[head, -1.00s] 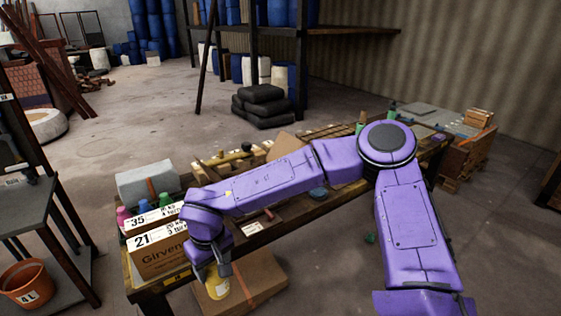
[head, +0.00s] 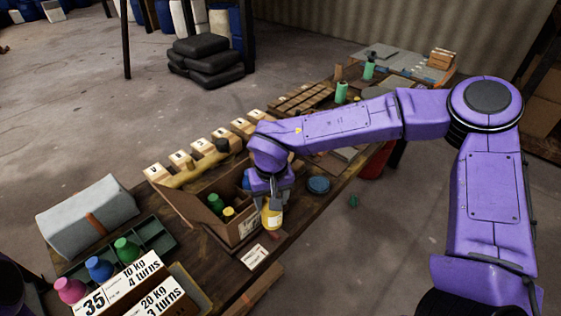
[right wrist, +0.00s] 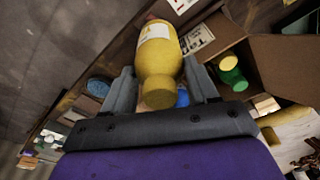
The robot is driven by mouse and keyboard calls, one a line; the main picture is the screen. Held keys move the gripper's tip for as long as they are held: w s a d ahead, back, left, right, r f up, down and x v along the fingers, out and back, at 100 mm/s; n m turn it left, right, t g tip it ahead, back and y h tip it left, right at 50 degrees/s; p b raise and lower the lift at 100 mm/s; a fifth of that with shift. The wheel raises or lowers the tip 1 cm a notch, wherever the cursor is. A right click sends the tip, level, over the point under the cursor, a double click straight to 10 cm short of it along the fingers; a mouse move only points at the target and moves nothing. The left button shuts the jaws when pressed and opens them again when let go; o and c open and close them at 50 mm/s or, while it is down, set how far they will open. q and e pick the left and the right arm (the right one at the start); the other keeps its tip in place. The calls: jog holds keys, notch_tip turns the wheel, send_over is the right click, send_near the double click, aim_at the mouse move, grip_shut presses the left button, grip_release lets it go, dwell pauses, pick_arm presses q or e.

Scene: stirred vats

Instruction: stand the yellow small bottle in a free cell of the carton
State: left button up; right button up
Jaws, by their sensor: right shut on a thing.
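The yellow small bottle (head: 271,219) is in my right gripper (head: 270,204), near the right end of the carton. It also shows in the right wrist view (right wrist: 157,62), between the two grey fingers. The open cardboard carton (head: 239,232) stands on the bench with its flaps spread. It holds a green-capped bottle (head: 215,203) and a yellow-capped one (head: 229,214), which also show in the right wrist view. My arm and flaps hide part of its inside, so I cannot tell which cells are free. The bottle appears outside the carton's wall. My left gripper is not in view.
A dark tray (head: 153,237) with green, blue and pink bottles lies left, behind white-labelled boxes (head: 135,290). A numbered wooden rack (head: 185,163) stands behind the carton. A blue round lid (head: 318,185) and a white card (head: 254,256) lie nearby on the bench.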

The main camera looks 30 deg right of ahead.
jog(key=r+m, duration=0.1)
jog(key=r+m+p, duration=0.1)
jog(key=r, duration=0.2)
jog(key=shift+d+m+p, duration=0.25)
jog(key=shift+m+p, duration=0.15)
jog(key=r+m, duration=0.1)
jog(key=s+m+p, duration=0.1)
jog(key=r+m+p, duration=0.1)
jog(key=shift+s+d+r+m+h, duration=0.3)
jog(key=shift+s+r+m+h, duration=0.05)
jog(key=shift+m+h, duration=0.05)
jog(key=shift+s+r+m, duration=0.2)
jog(key=shift+s+m, duration=0.15)
jog(key=shift+m, duration=0.05)
jog(key=shift+w+f+b, duration=0.2)
jog(key=shift+w+b, duration=0.1)
jog(key=shift+b, duration=0.15)
pick_arm(q)
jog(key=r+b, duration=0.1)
jog(key=b, duration=0.2)
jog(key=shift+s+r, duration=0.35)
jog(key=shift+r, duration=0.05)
pick_arm(e)
jog(key=w+a, duration=0.4)
jog(key=w, duration=0.7)
jog(key=shift+w, duration=0.3)
jog(key=shift+f, duration=0.2)
